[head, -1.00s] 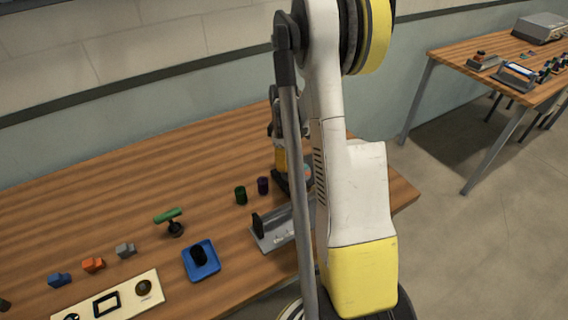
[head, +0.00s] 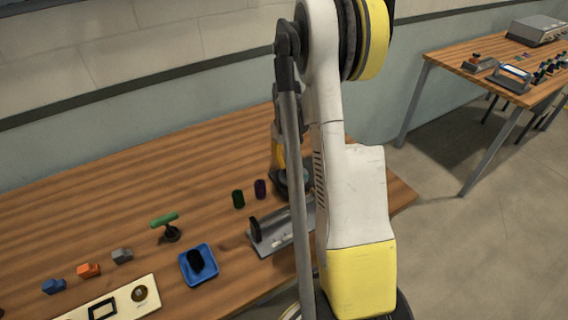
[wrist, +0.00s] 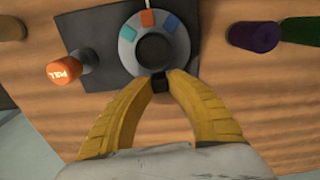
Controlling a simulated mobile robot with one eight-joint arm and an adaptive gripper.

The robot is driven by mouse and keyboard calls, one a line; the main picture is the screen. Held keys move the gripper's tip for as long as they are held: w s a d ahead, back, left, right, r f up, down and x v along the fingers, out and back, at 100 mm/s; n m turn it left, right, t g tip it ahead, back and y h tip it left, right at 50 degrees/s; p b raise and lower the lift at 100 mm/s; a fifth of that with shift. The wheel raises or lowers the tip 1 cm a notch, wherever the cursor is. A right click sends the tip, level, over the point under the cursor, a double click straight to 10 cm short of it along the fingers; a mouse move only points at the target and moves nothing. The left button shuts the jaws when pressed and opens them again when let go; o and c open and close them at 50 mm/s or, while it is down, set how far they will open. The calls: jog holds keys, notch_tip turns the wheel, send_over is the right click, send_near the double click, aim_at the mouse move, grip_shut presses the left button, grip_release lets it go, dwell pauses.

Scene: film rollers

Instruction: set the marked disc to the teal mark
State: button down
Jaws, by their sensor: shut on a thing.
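The disc (wrist: 127,54) is grey with a raised dark round centre, on a dark plate (wrist: 93,30), in the wrist view. Along its far edge are a teal mark (wrist: 127,33), an orange-red mark (wrist: 147,18) at the top and a blue mark (wrist: 171,23). My gripper (wrist: 161,80) has its yellow fingers shut on a small black tab (wrist: 160,84) at the disc's near edge, opposite the marks. In the head view my arm hides most of the disc.
An orange capped post (wrist: 63,71) stands left of the disc. A purple cylinder (wrist: 254,37) and a green cylinder (wrist: 301,31) stand to the right. In the head view, a grey bracket (head: 270,246), a blue tray (head: 186,269) and a green-handled tool (head: 165,220) stand nearby.

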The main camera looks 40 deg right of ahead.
jog(key=m, duration=0.1)
jog(key=d+m, duration=0.1)
jog(key=m, duration=0.2)
jog(key=shift+s+d+m, duration=0.3)
jog(key=shift+s+m, duration=0.05)
jog(key=shift+m, duration=0.05)
jog(key=shift+s+d+m, duration=0.2)
jog(key=shift+m, duration=0.6)
jog(key=shift+s+d+m, duration=0.2)
jog(key=shift+s+m, duration=0.05)
jog(key=shift+m, duration=0.55)
jog(key=shift+s+d+m, duration=0.2)
jog(key=shift+m, duration=0.6)
jog(key=c, duration=1.3)
grip_release()
jog(key=shift+r, duration=0.1)
notch_tip(320, 180, up, 12)
